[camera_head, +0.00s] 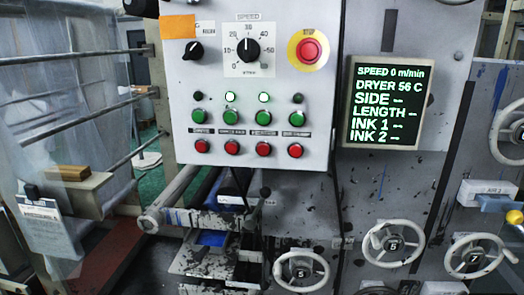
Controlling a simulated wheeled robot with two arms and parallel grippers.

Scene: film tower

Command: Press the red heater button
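A grey control panel (215,80) fills the upper middle of the view. Near its lower edge is a row of red buttons: the first (202,146), second (232,147), third (263,149) and rightmost (295,151). A row of green buttons (263,118) sits above, with small labels between the rows. The labels are too small to read surely, so I cannot tell which red button is the heater's. Above the green buttons, the two middle lamps (264,97) glow; the outer two are dark. Neither gripper is in view.
A large red stop button (309,50) on a yellow ring and a speed knob (247,50) sit higher on the panel. A display (386,103) reads speed 0, dryer 56 C. Handwheels (393,243) stand lower right. Rails and clear sheeting (50,110) are at left.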

